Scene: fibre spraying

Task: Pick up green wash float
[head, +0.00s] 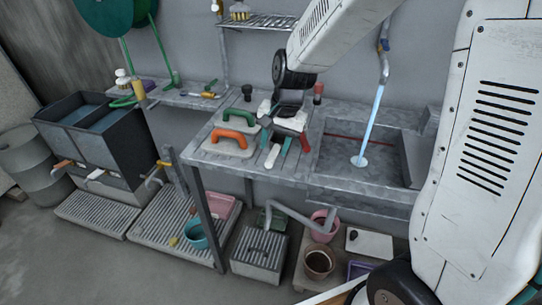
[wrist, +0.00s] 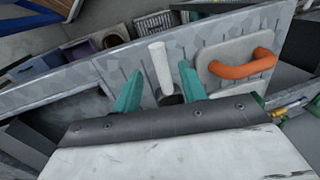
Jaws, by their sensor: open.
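The green wash float (head: 238,116), a pale block with a green handle, lies at the back left of the grey worktop in the head view. The float with the orange handle (head: 229,140) lies just in front of it. The orange-handled float also shows in the wrist view (wrist: 237,68), right of my fingers. My gripper (head: 275,147) is open with teal fingers, pointing down over the worktop to the right of both floats. In the wrist view, a white-handled tool (wrist: 160,64) shows between the fingers (wrist: 159,75); I cannot tell its depth. The green float is mostly hidden there.
A sink basin (head: 360,155) with running water is right of the worktop (head: 207,165). A dark twin tank (head: 95,133) stands left. Small tools lie on a wall shelf (head: 185,98). A pink bucket (head: 319,226) and crates sit below. Some floor is clear at front left.

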